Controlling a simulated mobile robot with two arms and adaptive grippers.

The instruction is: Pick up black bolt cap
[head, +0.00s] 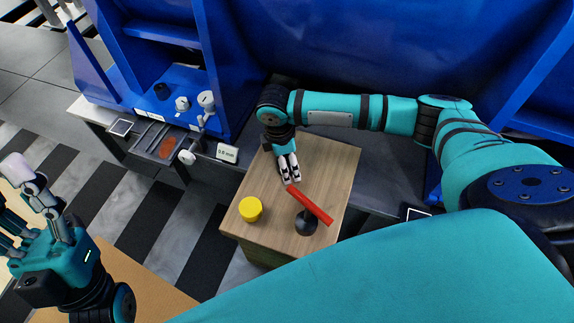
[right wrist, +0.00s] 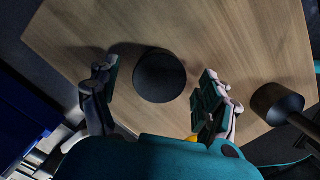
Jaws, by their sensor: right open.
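The black bolt cap (right wrist: 159,75) is a round, dark disc on the wooden tabletop in the right wrist view. My right gripper (right wrist: 158,92) is open, with fingers on both sides of the cap and a visible gap on each side. In the head view my right gripper (head: 289,178) points down over the back part of the small wooden table, and the cap is hidden there. My left gripper (head: 12,192) is open and empty at the left edge, away from the table.
On the wooden table (head: 322,165) stand a yellow cap (head: 250,209) and a black-based object (head: 306,223) with a red bar (head: 311,205). Blue machinery (head: 340,50) rises behind.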

